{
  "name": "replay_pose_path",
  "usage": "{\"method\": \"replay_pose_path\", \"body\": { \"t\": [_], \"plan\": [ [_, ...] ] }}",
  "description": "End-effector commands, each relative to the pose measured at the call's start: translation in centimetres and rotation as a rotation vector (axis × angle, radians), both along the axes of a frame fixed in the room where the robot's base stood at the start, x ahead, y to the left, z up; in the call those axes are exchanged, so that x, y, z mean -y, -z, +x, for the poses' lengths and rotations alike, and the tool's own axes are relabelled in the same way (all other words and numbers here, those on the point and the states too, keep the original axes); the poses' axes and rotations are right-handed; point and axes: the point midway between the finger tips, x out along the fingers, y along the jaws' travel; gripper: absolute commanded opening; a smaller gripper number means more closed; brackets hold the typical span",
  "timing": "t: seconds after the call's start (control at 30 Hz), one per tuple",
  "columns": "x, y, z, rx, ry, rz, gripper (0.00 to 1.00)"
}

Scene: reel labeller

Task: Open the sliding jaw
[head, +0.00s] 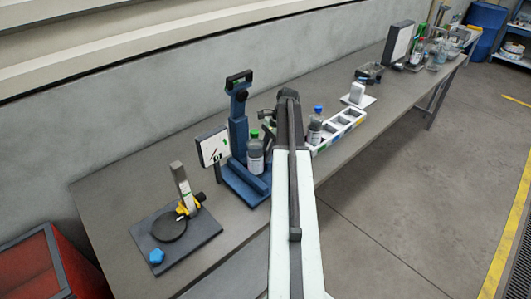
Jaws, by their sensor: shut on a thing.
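A blue labeller stand (238,140) with a tall column and a wide foot stands on the grey bench. A bottle with a green cap (255,158) stands upright on its foot. A white panel (213,147) is at its left. My gripper (266,122) is at the right side of the stand, just behind the bottle, and is mostly hidden by my own arm. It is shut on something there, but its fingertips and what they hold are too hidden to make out. I cannot pick out the sliding jaw or tell how far it is open.
A dark plate with a round dial gauge stand (183,208) and a blue knob (156,256) is at the left. A white rack (340,130) with a blue-capped bottle (315,125) stands right of my arm. A white device (357,93) and glassware are farther back. A red bin (45,268) is beside the bench.

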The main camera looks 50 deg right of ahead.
Motion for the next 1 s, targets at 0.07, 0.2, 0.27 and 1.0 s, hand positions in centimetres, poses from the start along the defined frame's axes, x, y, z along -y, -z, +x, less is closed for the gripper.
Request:
{"method": "replay_pose_path", "body": {
  "t": [0.07,0.2,0.27,1.0],
  "plan": [
    [0.0,0.0,0.0,0.000,0.000,0.000,0.00],
    [0.0,0.0,0.0,-0.001,-0.001,0.000,0.00],
    [0.0,0.0,0.0,0.000,-0.001,0.000,0.00],
    [2.9,0.0,0.0,0.000,-0.002,0.000,0.00]
  ]
}}
